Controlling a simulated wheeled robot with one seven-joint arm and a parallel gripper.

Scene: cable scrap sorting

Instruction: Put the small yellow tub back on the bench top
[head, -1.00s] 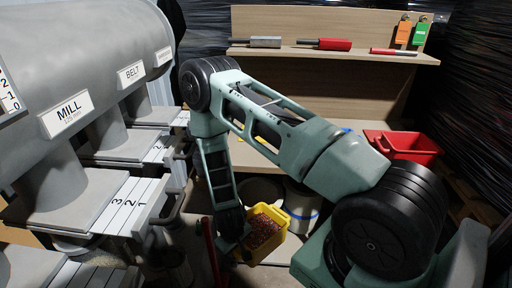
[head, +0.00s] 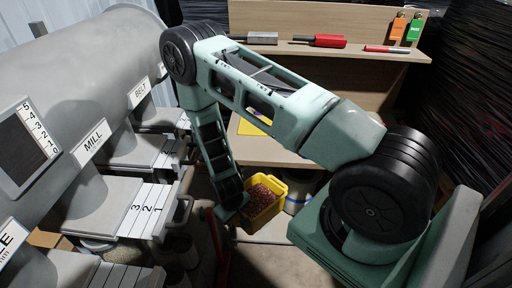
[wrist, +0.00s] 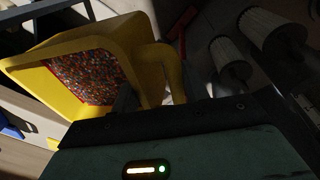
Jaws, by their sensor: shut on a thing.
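The small yellow tub (head: 266,212) hangs from my gripper (head: 234,212), low in front of the bench in the head view. It holds reddish, multicoloured granules and looks slightly tilted. In the wrist view the yellow tub (wrist: 140,32) fills the upper left, with my gripper (wrist: 125,100) shut on it near its handle. The bench top (head: 262,152) is the pale wooden surface behind my arm, above and beyond the tub. A flat yellow patch (head: 252,127) lies on it. My arm hides part of the bench top.
A grey machine with drawers labelled MILL (head: 93,141) and BELT (head: 139,92) stands at left. A white bucket (head: 298,190) stands beside the tub, below the bench. Cylindrical brush-like items (wrist: 229,57) show in the wrist view.

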